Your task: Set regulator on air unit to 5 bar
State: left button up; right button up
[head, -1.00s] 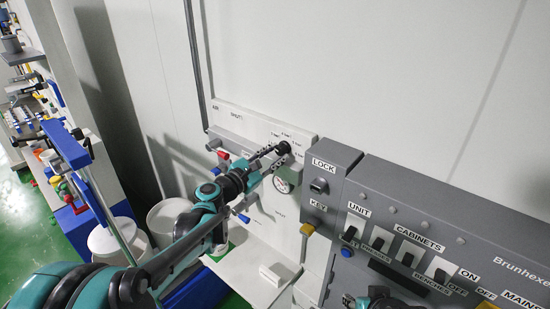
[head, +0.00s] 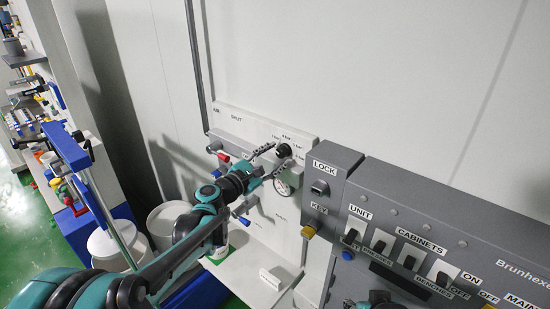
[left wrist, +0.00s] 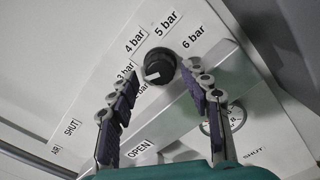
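The regulator knob (head: 284,150) is a round black knob on the white air unit panel (head: 309,215). In the left wrist view the knob (left wrist: 158,66) has a white mark on its lower left side, towards the low-bar labels. The labels 3 bar, 4 bar, 5 bar (left wrist: 168,20) and 6 bar (left wrist: 193,38) stand around it. My left gripper (head: 273,156) is open in front of the knob. In the left wrist view its fingers (left wrist: 160,82) are spread, with the knob beyond and between their tips. Only a small part of my right arm shows at the bottom edge.
A round gauge (head: 284,184) sits just below the knob. A red-handled valve (head: 223,157) and a blue handle (head: 241,219) are on the same panel. A grey switch cabinet (head: 450,232) stands close on the right. White buckets (head: 108,246) stand at the left.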

dwell(0.5)
pick_arm(q)
jog(key=n+p, duration=0.2)
jog(key=n, duration=0.4)
jog(key=shift+s+d, duration=0.1)
jog(key=shift+d, duration=0.05)
jog(key=s+a+n, duration=0.1)
jog(key=s+a, duration=0.4)
jog(key=s, duration=0.2)
jog(key=s+f+m+g+y+b, duration=0.2)
jog(key=s+f+m+b, duration=0.4)
jog(key=f, duration=0.5)
jog(key=s+f+m+g+y+b, duration=0.3)
jog(key=s+f+m+b, duration=0.3)
jog(key=s+f+m, duration=0.5)
jog(key=shift+a+m+g, duration=0.15)
jog(key=shift+m+g, duration=0.35)
jog(key=shift+m, duration=0.5)
